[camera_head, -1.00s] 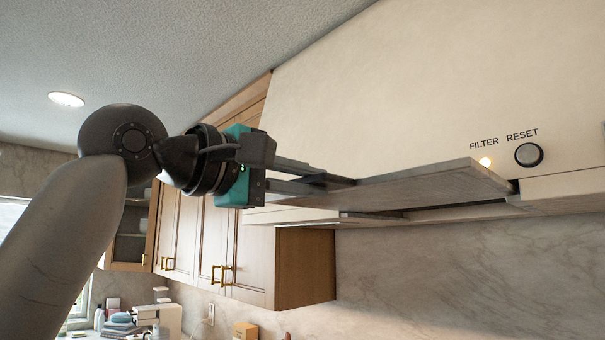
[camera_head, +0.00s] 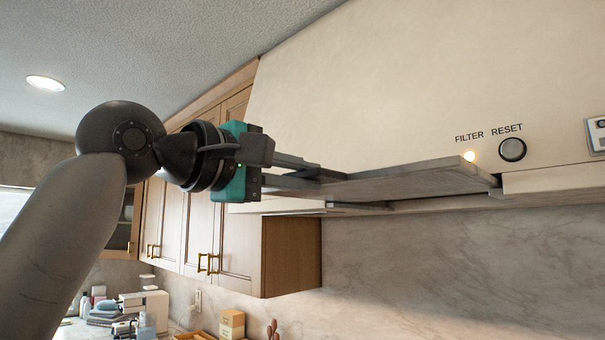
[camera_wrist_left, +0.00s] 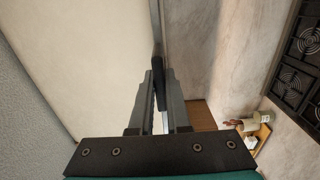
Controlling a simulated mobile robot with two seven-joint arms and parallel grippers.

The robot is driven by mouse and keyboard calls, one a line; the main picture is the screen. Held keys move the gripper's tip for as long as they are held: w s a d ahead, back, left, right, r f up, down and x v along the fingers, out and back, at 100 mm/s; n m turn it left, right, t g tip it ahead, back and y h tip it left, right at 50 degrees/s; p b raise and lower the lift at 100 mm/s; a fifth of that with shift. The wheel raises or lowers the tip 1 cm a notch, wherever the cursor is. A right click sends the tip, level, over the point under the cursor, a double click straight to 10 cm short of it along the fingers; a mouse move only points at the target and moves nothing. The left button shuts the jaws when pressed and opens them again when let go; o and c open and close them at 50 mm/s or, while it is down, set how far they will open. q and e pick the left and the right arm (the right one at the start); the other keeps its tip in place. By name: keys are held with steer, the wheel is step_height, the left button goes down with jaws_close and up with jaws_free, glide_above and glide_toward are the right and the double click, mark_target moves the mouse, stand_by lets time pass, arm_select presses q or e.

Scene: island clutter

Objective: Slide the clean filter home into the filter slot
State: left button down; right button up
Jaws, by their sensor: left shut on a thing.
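The clean filter (camera_head: 415,180) is a flat grey panel, seen nearly edge-on under the front of the cream range hood (camera_head: 400,90). Its right end meets the dark filter slot (camera_head: 496,192) at the hood's lower edge; how deep it sits is hard to tell. My left gripper (camera_head: 328,177) is shut on the filter's left end, coming in from the left. In the left wrist view, the two fingers (camera_wrist_left: 159,98) close around a thin dark edge of the filter (camera_wrist_left: 158,72). My right gripper is not in view.
Wooden cabinets (camera_head: 290,255) hang behind and below the gripper. In the left wrist view, a black cooktop (camera_wrist_left: 300,60) lies at right. The space below the hood is clear.

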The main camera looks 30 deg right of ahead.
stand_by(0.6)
arm_select(q)
steer(key=shift+p+x, duration=0.5)
steer(key=shift+x, duration=1.5)
steer(key=shift+x, duration=1.95)
steer(key=shift+d, duration=0.15)
steer(key=shift+x, duration=1.85)
steer(key=shift+w+d, duration=0.1)
